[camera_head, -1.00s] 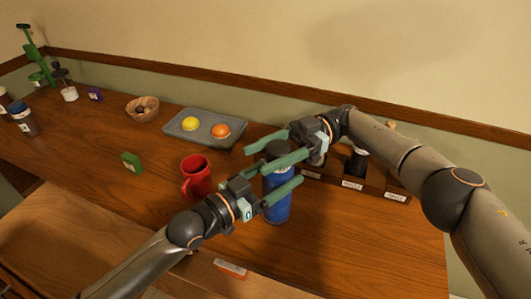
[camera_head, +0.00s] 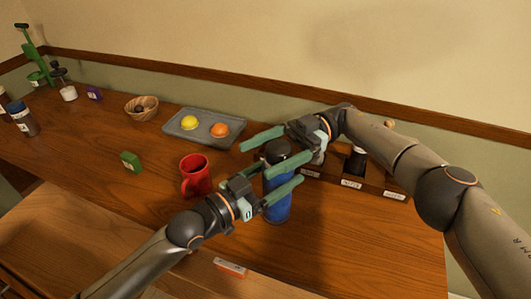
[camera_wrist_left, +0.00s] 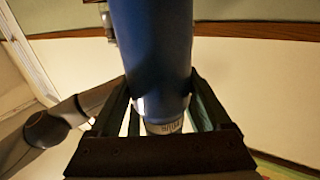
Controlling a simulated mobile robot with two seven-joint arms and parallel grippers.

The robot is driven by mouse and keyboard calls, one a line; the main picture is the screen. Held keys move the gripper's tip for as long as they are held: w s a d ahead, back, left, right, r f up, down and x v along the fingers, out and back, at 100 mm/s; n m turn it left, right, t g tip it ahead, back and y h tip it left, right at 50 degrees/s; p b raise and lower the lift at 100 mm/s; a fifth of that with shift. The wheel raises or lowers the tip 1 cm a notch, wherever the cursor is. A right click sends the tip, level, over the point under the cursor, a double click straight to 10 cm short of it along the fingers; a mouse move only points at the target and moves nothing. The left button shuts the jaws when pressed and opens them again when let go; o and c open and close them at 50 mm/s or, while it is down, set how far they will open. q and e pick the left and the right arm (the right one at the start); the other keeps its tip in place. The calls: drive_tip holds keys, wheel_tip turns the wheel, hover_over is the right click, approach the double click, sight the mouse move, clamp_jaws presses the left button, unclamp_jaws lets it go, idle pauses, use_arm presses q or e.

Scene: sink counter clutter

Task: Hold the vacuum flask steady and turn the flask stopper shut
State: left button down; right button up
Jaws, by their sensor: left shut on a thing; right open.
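The blue vacuum flask (camera_head: 278,207) stands upright on the wooden counter, right of the red mug. Its dark stopper (camera_head: 277,150) is on top. My left gripper (camera_head: 277,184) is shut on the flask's body, one finger on each side. The left wrist view shows the blue body (camera_wrist_left: 152,50) between the fingers, with a label near its end. My right gripper (camera_head: 260,159) is open at stopper height, its fingers on either side of the stopper. I cannot tell whether they touch it. The fingers partly hide the stopper and the upper flask.
A red mug (camera_head: 196,174) stands close left of the flask. A grey tray (camera_head: 170,131) with a yellow and an orange fruit lies behind. A dark labelled rack (camera_head: 372,187) stands right, partly behind my right arm. A green box (camera_head: 131,162) stands farther left.

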use_arm(q)
drive_tip(key=shift+a, duration=0.1)
use_arm(e)
wheel_tip(320, 180, up, 10)
idle(0.5)
use_arm(q)
unclamp_jaws()
